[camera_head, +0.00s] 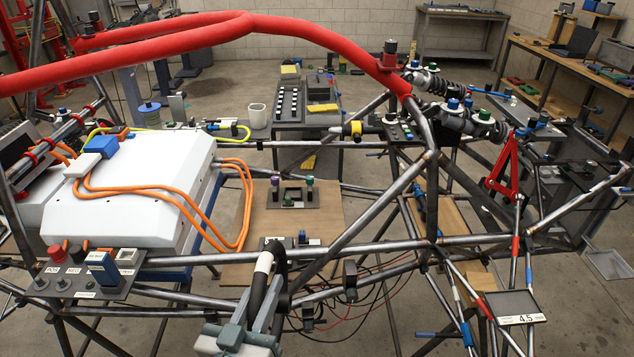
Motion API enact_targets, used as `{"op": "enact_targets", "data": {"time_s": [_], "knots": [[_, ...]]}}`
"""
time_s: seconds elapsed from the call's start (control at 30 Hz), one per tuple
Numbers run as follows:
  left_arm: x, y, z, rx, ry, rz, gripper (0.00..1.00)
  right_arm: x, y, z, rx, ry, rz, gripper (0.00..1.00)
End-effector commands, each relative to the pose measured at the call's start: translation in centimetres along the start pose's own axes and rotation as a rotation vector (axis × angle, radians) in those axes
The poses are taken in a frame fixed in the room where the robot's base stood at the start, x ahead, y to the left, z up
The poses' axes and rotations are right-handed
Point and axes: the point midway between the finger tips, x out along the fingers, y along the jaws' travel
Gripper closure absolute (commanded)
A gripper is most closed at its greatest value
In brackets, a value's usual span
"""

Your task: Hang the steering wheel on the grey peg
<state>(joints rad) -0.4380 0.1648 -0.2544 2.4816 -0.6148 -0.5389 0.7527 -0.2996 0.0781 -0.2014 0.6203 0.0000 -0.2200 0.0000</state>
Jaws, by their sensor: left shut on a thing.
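My left gripper (266,298) comes in at the bottom centre, with its grey fingers shut on a dark curved rim. This rim appears to be the steering wheel (277,251), seen nearly edge-on. It is black with a white band on its left part and stands upright in front of the lower chassis tubes. Much of the wheel is hidden by the fingers or too narrow to make out. I cannot pick out the grey peg with certainty among the tubes and fittings. My right gripper is not in view.
Bare metal chassis tubes (345,239) cross just behind the wheel, with loose thin cables below. A switch panel (75,284) and a white battery box (140,190) are at the left. A red tube (170,27) arches overhead. A small sign reading 4.5 (516,308) sits at the right.

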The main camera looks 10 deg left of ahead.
Motion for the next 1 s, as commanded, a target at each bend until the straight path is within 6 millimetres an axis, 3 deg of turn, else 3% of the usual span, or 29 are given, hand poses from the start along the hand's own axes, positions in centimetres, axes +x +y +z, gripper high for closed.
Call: {"op": "enact_targets", "data": {"time_s": [0.63,1.0], "knots": [[0.1,0.1,-0.3,0.001,0.003,0.010,1.00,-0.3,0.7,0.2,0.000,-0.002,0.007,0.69],[0.8,0.4,-1.4,0.009,-0.023,0.152,1.00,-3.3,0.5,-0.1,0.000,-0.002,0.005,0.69]]}}
